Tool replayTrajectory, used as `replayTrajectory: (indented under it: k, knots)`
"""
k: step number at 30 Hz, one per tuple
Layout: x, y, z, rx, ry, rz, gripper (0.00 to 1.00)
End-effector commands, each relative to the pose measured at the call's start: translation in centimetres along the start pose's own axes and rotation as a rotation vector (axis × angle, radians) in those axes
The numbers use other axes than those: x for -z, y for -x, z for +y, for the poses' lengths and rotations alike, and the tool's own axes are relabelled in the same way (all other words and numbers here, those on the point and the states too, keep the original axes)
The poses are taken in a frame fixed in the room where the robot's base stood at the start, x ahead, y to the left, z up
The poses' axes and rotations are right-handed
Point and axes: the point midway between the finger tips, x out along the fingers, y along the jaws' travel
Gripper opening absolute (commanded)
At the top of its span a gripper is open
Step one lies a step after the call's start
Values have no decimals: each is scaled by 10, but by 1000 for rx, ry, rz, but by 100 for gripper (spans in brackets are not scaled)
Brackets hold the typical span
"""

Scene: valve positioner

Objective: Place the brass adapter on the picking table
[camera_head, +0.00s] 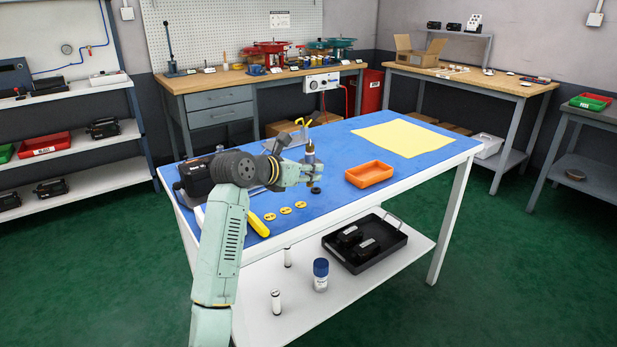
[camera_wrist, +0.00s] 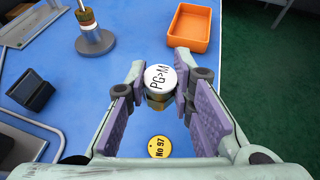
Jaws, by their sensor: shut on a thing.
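The brass adapter (camera_wrist: 157,101) has a white round top marked "PG>M" and sits between my fingers in the wrist view. My gripper (camera_wrist: 159,92) is shut on it, with a purple pad on each side. In the head view my gripper (camera_head: 309,178) is over the front part of the blue-topped table (camera_head: 345,145); the adapter is too small and covered there to make out surely. The blue top (camera_wrist: 75,125) lies below the gripper in the wrist view. I cannot tell how high the adapter is above it.
An orange tray (camera_head: 370,174) stands right of my gripper, also in the wrist view (camera_wrist: 190,28). A post on a grey round base (camera_wrist: 95,42) stands close by. Several yellow tags (camera_head: 285,210) lie near the front edge. A yellow sheet (camera_head: 405,138) covers the far right.

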Motion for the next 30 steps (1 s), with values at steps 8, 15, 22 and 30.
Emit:
replayTrajectory:
  k: [8,15,22,30]
  knots:
    - [11,-15,8,2,4,1,0]
    - [30,-23,8,0,-1,-1,0]
    - [33,-24,8,0,0,0,0]
    - [34,-24,8,0,0,0,35]
